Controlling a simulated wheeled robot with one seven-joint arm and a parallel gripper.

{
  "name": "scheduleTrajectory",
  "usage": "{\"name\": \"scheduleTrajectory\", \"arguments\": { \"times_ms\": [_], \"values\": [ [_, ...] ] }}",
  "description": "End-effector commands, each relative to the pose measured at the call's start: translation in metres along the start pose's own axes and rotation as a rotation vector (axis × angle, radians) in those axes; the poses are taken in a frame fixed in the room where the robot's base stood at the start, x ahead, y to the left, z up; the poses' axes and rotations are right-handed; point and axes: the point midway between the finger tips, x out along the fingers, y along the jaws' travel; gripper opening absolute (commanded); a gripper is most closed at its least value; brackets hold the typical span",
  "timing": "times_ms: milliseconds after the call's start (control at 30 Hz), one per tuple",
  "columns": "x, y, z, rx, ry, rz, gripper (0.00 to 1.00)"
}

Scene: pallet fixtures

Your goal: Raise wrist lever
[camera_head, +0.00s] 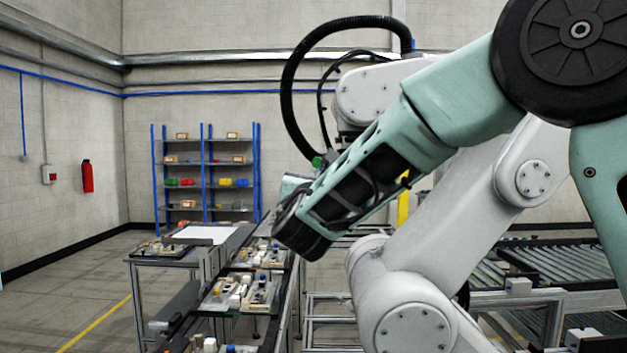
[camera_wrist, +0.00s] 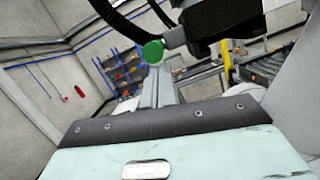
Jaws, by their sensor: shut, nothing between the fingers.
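No lever can be made out in either view. Pallet fixtures with small white, blue and yellow parts sit on the conveyor line in the head view, one nearer (camera_head: 240,292) and one farther back (camera_head: 263,254). They are too small to tell a lever apart. My teal arm reaches down from the upper right, and its black end joint hides part of the line behind it. My gripper's fingers do not show in either view. The wrist view is mostly filled by a teal panel with a dark bolted edge and an oblong slot.
A white robot arm (camera_head: 440,240) with a black hose (camera_head: 287,95) stands close to my arm. Its green cap (camera_wrist: 153,51) shows in the wrist view. Blue-framed shelves (camera_head: 206,172) stand at the back. A roller conveyor (camera_head: 560,262) lies at right. The floor at left is clear.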

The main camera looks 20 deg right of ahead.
Motion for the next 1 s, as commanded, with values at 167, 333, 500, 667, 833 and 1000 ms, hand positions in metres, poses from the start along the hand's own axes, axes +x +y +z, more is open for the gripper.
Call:
{"name": "scheduleTrajectory", "arguments": {
  "times_ms": [167,333,500,667,833,1000],
  "values": [
    [0.000,0.000,0.000,0.000,0.001,0.000,0.00],
    [0.000,0.001,0.005,0.000,0.025,-0.006,0.00],
    [0.000,0.002,0.007,-0.002,0.057,-0.011,0.00],
    [0.000,0.002,0.010,-0.002,0.079,-0.015,0.00],
    [0.000,0.003,0.014,-0.003,0.108,-0.020,0.00],
    [0.001,0.005,0.022,-0.004,0.166,-0.032,0.00]
  ]
}}
